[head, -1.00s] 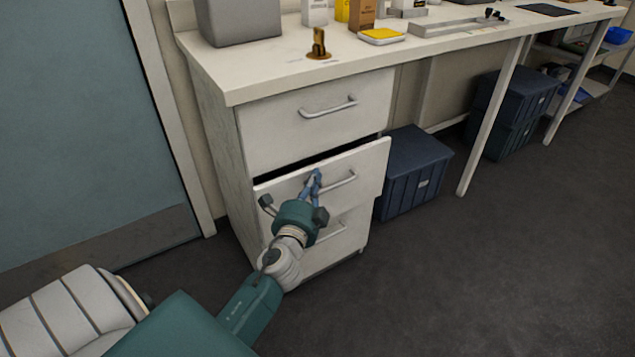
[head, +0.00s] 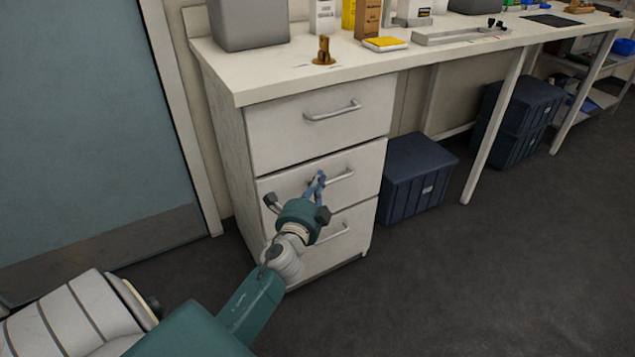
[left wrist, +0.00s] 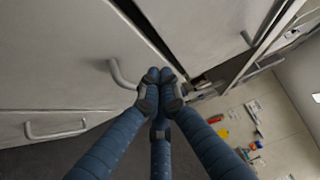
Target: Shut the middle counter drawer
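The middle counter drawer (head: 350,165) is the second of three in the white cabinet. In the head view its front looks flush or nearly flush with the others. In the left wrist view its front (left wrist: 60,50) shows a dark gap along the edge beside the upper drawer. Its bar handle (head: 343,177) also shows in the left wrist view (left wrist: 117,75). My left gripper (head: 318,177) has its blue fingers drawn together, tips at the drawer front beside the handle's left end. I cannot tell whether they touch. The fingertips (left wrist: 160,78) hide part of the handle. My right gripper is not in view.
The upper drawer (head: 300,130) is shut under the worktop (head: 275,82), which holds boxes and a small brass piece. The lower drawer (head: 355,220) is shut. Dark blue bins (head: 415,180) stand right of the cabinet. A door (head: 75,120) is at left. Floor at front right is clear.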

